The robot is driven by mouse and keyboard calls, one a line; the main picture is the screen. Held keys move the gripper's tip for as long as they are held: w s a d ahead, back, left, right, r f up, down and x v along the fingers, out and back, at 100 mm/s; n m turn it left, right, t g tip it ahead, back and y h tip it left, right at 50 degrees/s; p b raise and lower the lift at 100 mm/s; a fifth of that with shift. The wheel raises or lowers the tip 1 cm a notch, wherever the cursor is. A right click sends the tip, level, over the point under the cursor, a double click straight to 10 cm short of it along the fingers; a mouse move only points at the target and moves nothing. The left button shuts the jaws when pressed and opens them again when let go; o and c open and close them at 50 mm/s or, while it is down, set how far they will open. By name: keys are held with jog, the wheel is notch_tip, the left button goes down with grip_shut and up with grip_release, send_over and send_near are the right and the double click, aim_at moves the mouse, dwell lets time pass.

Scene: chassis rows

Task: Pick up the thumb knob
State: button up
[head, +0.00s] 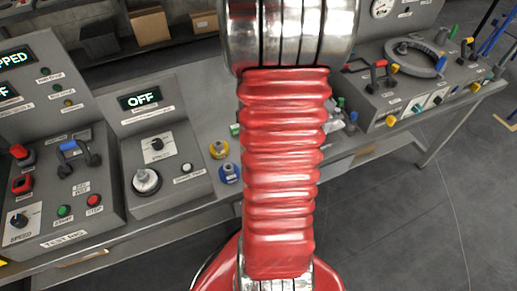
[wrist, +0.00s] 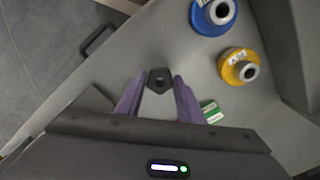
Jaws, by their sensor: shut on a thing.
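In the wrist view my gripper (wrist: 158,90) is shut on a small dark thumb knob (wrist: 159,79). The knob has a rounded, pointed outline and a dark hole in its middle. The two purple fingers hold it between their tips, over the grey bench. I cannot tell whether the knob touches the bench top. In the head view my own red arm covers the middle, and neither the gripper nor the knob can be made out there.
A blue fitting (wrist: 212,16) and a yellow fitting (wrist: 238,68) stand on the bench (wrist: 135,55), right of the gripper. A green labelled piece (wrist: 211,112) lies close to the right finger. Control boxes (head: 160,150) stand left in the head view.

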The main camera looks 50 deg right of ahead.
notch_tip(320, 180, up, 8)
jog(key=shift+f, duration=0.25)
jog(key=shift+s, duration=0.1)
dwell(0.5)
